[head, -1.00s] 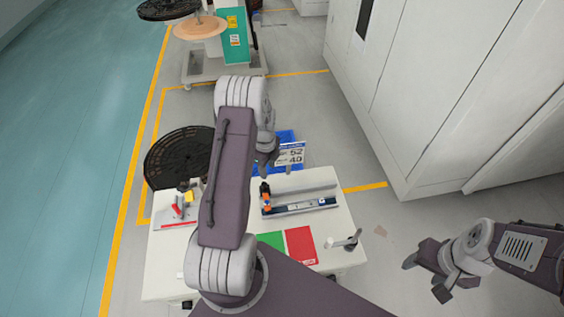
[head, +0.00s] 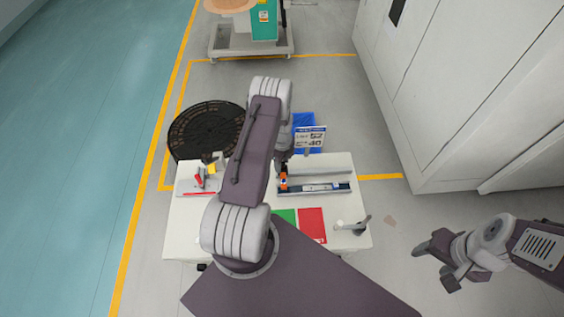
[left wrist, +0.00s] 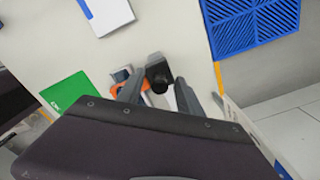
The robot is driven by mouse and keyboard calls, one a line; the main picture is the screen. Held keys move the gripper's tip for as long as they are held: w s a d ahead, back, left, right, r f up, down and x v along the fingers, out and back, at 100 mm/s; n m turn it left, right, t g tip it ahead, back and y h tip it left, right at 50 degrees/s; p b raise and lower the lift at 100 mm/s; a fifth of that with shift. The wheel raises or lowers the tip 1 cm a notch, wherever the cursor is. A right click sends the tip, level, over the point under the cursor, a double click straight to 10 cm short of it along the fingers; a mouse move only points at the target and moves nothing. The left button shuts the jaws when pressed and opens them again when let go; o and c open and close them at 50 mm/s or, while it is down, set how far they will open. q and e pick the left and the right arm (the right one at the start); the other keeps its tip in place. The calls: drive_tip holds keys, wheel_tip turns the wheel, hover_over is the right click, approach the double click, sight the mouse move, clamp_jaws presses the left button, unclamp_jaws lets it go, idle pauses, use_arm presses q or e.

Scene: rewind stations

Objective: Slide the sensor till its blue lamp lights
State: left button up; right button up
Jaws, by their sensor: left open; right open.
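The sensor (head: 284,179), orange and black, sits at the left end of the rail (head: 325,189), which has a blue and white scale strip, on the white table. My left gripper (head: 284,155) is just behind the sensor, partly hidden by my arm. In the left wrist view my left gripper (left wrist: 158,92) is open, its fingers on either side of a black knob (left wrist: 157,76), with an orange part (left wrist: 130,94) beside the left finger. Contact cannot be told. No lit blue lamp can be made out. My right gripper (head: 436,260) is open and empty, right of the table.
Green (head: 284,216) and red (head: 312,224) cards lie in front. A black reel (head: 205,130) is at left, white cabinets (head: 450,90) at right.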

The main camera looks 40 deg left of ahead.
use_arm(q)
clamp_jaws()
drive_tip(key=shift+w, duration=0.15)
idle(1.2)
